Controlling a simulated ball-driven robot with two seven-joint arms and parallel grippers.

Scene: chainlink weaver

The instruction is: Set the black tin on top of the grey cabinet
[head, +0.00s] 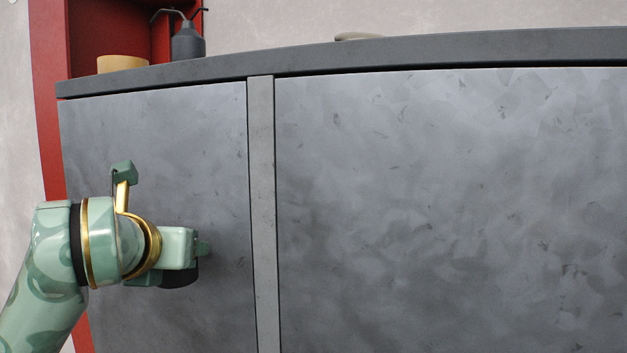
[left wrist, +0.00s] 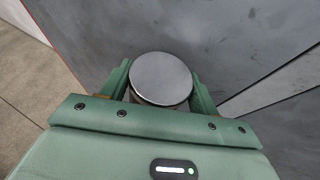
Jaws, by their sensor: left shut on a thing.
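The grey cabinet (head: 440,200) fills most of the head view, with its dark flat top (head: 440,48) along the upper part. My left gripper (head: 200,250) is in front of the cabinet's left door, well below the top edge. It is shut on the black tin (head: 180,273), which is mostly hidden behind the gripper in the head view. In the left wrist view the tin's round dark lid (left wrist: 161,78) shows between the two fingers of my left gripper (left wrist: 161,92). My right gripper is in neither view.
On the cabinet top stand a tan round thing (head: 122,63) and a dark bottle-like thing (head: 187,42) at the left, and a low beige thing (head: 358,36) near the middle. A red shelf unit (head: 95,28) stands behind at the left. The right part of the top looks clear.

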